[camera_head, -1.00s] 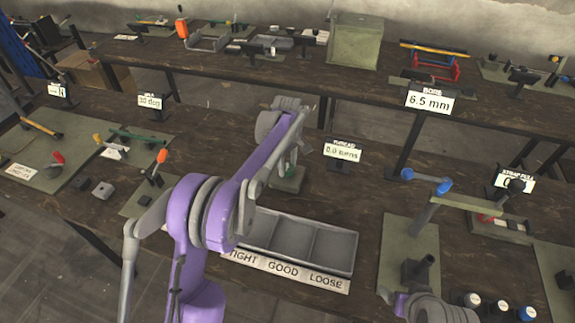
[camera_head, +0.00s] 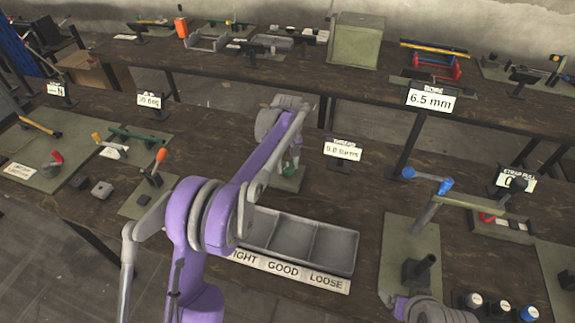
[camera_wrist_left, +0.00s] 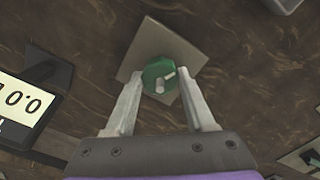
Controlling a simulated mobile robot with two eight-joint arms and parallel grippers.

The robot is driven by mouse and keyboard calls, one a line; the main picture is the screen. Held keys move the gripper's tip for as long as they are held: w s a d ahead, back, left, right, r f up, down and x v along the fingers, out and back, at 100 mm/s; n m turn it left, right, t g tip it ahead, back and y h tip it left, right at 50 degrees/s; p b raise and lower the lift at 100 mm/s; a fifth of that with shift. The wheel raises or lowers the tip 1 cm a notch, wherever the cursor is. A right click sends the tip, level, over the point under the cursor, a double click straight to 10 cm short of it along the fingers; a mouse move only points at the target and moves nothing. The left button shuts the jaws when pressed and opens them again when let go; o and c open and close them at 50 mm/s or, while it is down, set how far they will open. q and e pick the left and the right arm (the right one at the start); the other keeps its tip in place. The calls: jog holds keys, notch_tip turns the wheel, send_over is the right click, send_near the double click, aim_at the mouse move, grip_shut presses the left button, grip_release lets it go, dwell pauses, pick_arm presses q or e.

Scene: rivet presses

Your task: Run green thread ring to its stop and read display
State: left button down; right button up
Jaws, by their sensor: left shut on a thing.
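The green thread ring (camera_wrist_left: 160,76) sits on a pale square base plate (camera_wrist_left: 150,47) in the left wrist view, with a light mark on its top. My left gripper (camera_wrist_left: 161,84) is shut on the ring, one finger on each side. In the head view the gripper (camera_head: 296,152) is small and partly behind my purple arm, above the green-grey plate (camera_head: 288,181). The display (camera_head: 343,151) stands just right of it and seems to read 0.0 turns. It also shows at the left of the wrist view (camera_wrist_left: 22,103), turned over.
A grey divided tray (camera_head: 300,243), labelled TIGHT, GOOD and LOOSE, lies in front of the ring's plate, partly behind my arm. A fixture with a blue-ended handle (camera_head: 428,180) stands to the right. Bare bench lies between the tray and the right-hand mat.

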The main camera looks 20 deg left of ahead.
aim_at(287, 166)
pick_arm(q)
jog(key=m, duration=0.4)
jog(key=shift+m, duration=0.3)
jog(key=m, duration=0.3)
jog(key=shift+m+b, duration=0.35)
jog(key=shift+m, duration=0.05)
jog(key=m, duration=0.4)
jog(key=shift+m, duration=2)
jog(key=shift+c, duration=1.3)
grip_release()
notch_tip(287, 166, up, 11)
